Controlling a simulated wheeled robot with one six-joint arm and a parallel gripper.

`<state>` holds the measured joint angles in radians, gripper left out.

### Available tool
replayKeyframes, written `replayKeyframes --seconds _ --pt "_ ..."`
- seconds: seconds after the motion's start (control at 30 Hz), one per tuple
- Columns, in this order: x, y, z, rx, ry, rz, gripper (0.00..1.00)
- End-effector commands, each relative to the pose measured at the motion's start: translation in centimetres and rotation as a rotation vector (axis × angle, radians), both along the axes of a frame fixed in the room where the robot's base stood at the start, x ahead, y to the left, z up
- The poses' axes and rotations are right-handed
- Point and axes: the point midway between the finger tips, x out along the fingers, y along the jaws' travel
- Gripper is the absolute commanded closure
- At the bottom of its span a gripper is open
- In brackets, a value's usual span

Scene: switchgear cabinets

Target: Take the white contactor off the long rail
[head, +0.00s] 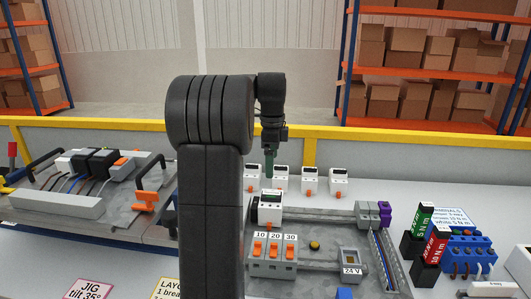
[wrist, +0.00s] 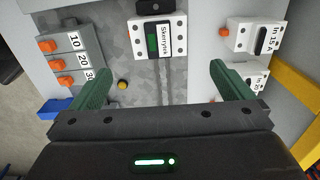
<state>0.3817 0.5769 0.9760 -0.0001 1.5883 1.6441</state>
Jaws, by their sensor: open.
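A white device (head: 268,207) with a dark front panel, which looks like the contactor, sits on the grey plate at the back left end of a long rail (head: 320,216). In the wrist view the white device (wrist: 158,40) shows a dark green-lit window, printed lettering and dark screw holes, above the middle of the picture. My gripper (head: 269,165) points down above and slightly behind the device in the head view. Its two green fingers (wrist: 160,85) are wide apart with nothing between them. My arm hides part of the plate's left side.
Several white breakers (head: 310,180) stand behind the plate. Orange-switched blocks marked 10, 20, 30 (head: 273,250) stand in front of the device, with a yellow button (head: 314,245) to their right.

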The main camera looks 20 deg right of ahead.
Motion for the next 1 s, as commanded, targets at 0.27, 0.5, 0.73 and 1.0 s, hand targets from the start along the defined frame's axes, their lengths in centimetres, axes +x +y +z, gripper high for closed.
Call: replayKeyframes --seconds 0.27,0.5,0.73,1.0 --pt "-0.1 0.1 -5.0 0.003 0.005 0.003 0.00" --pt "-0.1 0.1 -9.6 0.002 0.004 0.004 0.00" --pt "-0.1 0.1 -12.3 0.001 0.002 0.005 0.00" --pt "-0.1 0.1 -13.1 0.000 0.001 0.005 0.00"
